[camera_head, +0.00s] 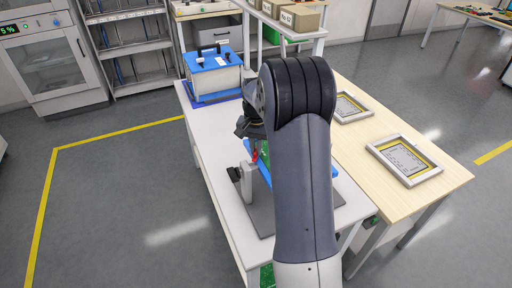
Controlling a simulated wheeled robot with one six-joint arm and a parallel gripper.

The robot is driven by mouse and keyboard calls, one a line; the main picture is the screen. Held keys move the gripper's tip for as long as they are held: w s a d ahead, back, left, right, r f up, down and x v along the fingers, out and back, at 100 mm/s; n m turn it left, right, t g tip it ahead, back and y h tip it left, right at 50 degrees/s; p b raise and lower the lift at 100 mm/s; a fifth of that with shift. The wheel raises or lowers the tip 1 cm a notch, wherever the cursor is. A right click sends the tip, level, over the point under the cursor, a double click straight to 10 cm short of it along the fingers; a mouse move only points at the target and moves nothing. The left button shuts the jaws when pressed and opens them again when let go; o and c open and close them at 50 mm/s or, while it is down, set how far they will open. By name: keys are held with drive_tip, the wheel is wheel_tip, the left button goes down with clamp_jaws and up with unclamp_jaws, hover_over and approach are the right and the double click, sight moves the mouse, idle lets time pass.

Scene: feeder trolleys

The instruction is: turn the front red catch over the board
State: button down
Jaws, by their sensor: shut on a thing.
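A red catch (255,156) shows just below my gripper (254,142), at the left edge of a green board (264,153). My gripper points down and is shut on the red catch, as far as this small view shows. The board sits by a blue frame (265,173) on a grey base plate (259,212) on the white table. My arm hides most of the board and the right part of the fixture. I cannot tell the exact angle of the catch.
A blue-lidded box (213,75) stands at the back of the white table (204,126). A light grey block with a black knob (234,173) stands left of the board. A wooden table (362,146) with framed panels (405,160) lies to the right.

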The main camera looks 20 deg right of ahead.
drive_tip(key=m, duration=0.5)
drive_tip(key=shift+m, duration=0.3)
drive_tip(key=m, duration=0.4)
drive_tip(key=shift+m, duration=0.3)
drive_tip(key=c, duration=1.5)
unclamp_jaws()
drive_tip(key=shift+c, duration=0.2)
wheel_tip(320, 180, up, 11)
drive_tip(key=b, duration=0.1)
drive_tip(key=shift+f, duration=0.15)
